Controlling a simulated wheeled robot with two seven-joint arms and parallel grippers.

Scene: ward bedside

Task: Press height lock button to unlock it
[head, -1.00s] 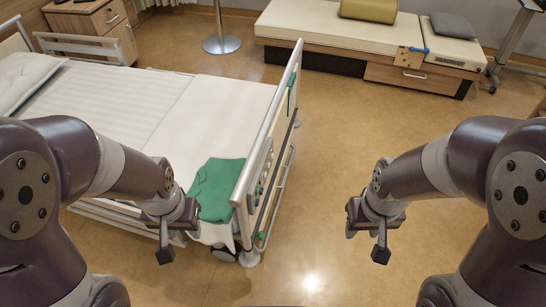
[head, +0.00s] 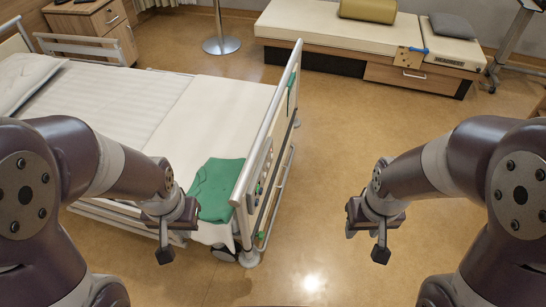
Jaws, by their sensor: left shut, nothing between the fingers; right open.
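The bed's foot panel (head: 262,150) stands upright at the right end of the bed. A control panel (head: 263,172) with several small buttons is on its outer face, seen at a steep angle. I cannot tell which button is the height lock. My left gripper (head: 164,255) is shut and empty, in front of the bed's near side, left of the foot panel and apart from it. My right gripper (head: 380,255) is open and empty above bare floor, well to the right of the foot panel.
A green cloth (head: 216,190) lies on the mattress (head: 215,110) corner beside the foot panel. A bench (head: 340,30) with a cushion stands at the back right. A wooden cabinet (head: 95,25) is at the back left. The floor (head: 330,170) right of the bed is clear.

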